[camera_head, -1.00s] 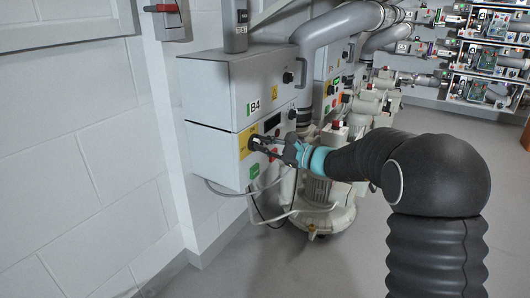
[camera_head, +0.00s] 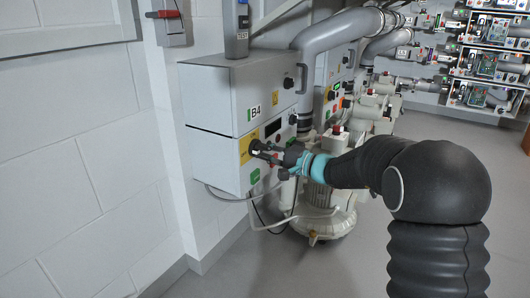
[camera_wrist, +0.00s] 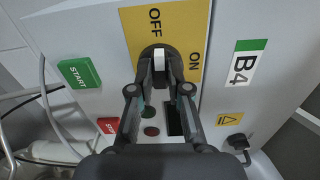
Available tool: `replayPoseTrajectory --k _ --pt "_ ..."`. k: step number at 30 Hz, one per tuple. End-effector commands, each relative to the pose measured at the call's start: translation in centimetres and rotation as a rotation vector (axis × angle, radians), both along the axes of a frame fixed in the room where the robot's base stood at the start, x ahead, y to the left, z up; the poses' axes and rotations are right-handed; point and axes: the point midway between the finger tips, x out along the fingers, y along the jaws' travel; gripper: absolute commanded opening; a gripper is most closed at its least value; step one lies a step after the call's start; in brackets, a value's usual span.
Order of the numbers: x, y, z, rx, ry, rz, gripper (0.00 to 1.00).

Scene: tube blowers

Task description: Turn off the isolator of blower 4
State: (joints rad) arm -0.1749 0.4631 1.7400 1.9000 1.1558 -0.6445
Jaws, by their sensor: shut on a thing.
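The isolator of blower 4 is a black rotary knob with a white handle bar (camera_wrist: 159,60), on a yellow plate (camera_wrist: 184,25) marked OFF and ON. In the wrist view the white bar stands upright in the picture, in line with OFF, with ON to its right. My gripper (camera_wrist: 160,82) is shut on the knob, one finger on each side, and hides its lower part. In the head view my gripper (camera_head: 266,151) reaches the knob from the right, in front of the yellow plate (camera_head: 246,146) on the box (camera_head: 221,150) labelled B4.
A green START button (camera_wrist: 79,72) and a red button (camera_wrist: 110,125) lie beside the fingers. A grey hose (camera_head: 340,24) and the blower body (camera_head: 326,218) stand right of the box. Another isolator (camera_head: 165,15) is on the wall. Open floor lies in front.

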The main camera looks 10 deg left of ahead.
Motion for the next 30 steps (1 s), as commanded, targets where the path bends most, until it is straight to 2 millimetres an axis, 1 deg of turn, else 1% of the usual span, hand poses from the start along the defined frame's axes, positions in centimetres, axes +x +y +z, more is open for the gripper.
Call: replayPoseTrajectory --k 7,21,22,23,24,25,30 --pt "-0.08 0.04 -0.15 -0.022 -0.058 0.002 0.0" --pt "-0.09 0.04 -0.19 -0.027 -0.069 0.003 0.0" --pt "-0.09 0.04 -0.19 -0.027 -0.069 0.003 0.21" --pt "-0.09 0.04 -0.19 -0.027 -0.069 0.003 0.29" --pt "-0.08 0.04 -0.2 -0.027 -0.068 0.003 0.39" --pt "-0.08 0.03 -0.19 -0.027 -0.068 0.002 0.42" --pt "-0.03 -0.02 -0.14 -0.026 -0.068 0.001 0.42"
